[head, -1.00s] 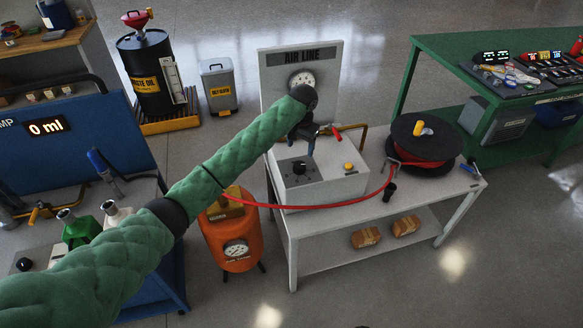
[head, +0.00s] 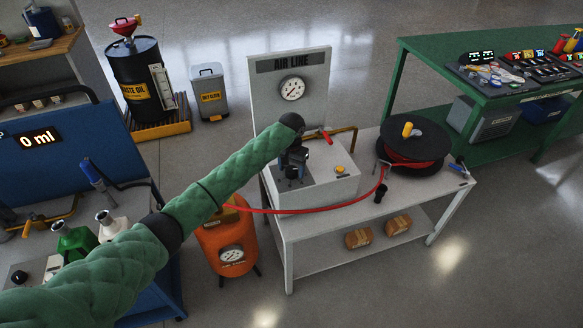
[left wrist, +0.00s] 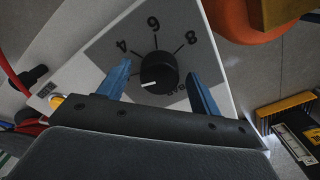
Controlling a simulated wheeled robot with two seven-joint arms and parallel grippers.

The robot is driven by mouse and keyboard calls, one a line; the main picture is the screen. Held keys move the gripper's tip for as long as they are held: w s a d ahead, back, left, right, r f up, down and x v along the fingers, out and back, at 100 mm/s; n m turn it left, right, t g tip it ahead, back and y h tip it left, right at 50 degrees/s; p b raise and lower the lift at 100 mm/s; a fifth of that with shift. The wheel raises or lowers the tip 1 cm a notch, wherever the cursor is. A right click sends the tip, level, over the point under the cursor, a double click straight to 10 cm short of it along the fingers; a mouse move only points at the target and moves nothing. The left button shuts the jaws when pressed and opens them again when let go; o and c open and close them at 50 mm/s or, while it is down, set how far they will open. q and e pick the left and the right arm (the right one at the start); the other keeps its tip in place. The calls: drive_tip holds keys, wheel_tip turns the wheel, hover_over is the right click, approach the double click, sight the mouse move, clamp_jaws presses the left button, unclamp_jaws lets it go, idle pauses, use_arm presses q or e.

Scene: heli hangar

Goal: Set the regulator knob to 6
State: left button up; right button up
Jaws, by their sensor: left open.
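The regulator knob (left wrist: 159,72) is black and round with a white pointer mark, on a grey dial plate in the left wrist view. The dial numbers 4, 6 and 8 show around it. The pointer is turned to the lower left, short of the 4. My left gripper (head: 292,172) is open over the top of the white regulator box (head: 320,196). Its two blue fingers lie on either side of the knob in the left wrist view; I cannot tell whether they touch it. In the head view the gripper largely hides the knob. My right gripper is not in view.
The air line gauge (head: 292,89) stands on the panel behind the box. A yellow button (head: 340,169) and a red-handled lever (head: 325,136) are close by. A red hose (head: 325,206) runs across the box front to the hose reel (head: 413,140). An orange tank (head: 228,247) stands left.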

use_arm(q)
drive_tip(key=shift+f, duration=0.25)
drive_tip(key=c, duration=1)
drive_tip(key=shift+o, duration=0.2)
